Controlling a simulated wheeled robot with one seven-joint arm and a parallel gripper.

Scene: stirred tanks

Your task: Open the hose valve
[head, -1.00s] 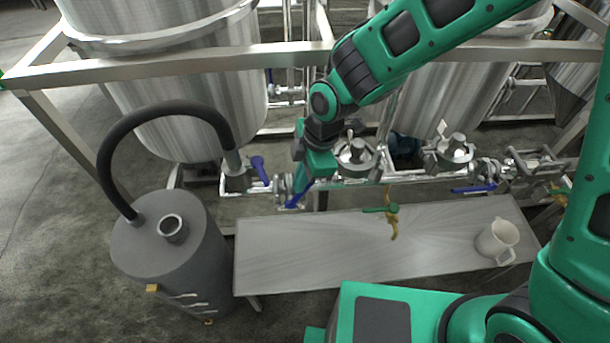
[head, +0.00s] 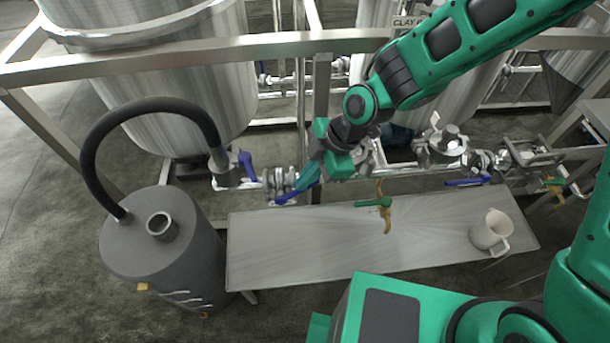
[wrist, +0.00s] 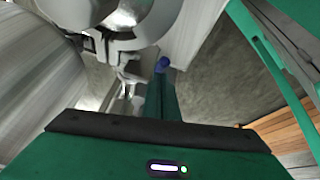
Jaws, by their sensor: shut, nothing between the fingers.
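The black hose (head: 150,108) arches from the grey vessel to the pipe end at the left. A valve with a blue lever (head: 247,166) sits beside the hose's lower end. A second blue lever (head: 297,193) lies on the pipe just right of it, slanting down to the left. My gripper (head: 307,178) is shut and empty, its fingers at this second lever. In the wrist view the shut fingers (wrist: 162,92) point at a blue lever end (wrist: 162,65). I cannot tell whether they touch it.
A steel bench (head: 330,248) stands in front of the pipe, with a pale jug (head: 491,231) at its right. A green-handled yellow fitting (head: 382,203) is above its back edge. A frame rail (head: 200,60) crosses behind. The grey vessel (head: 165,245) stands left of the bench.

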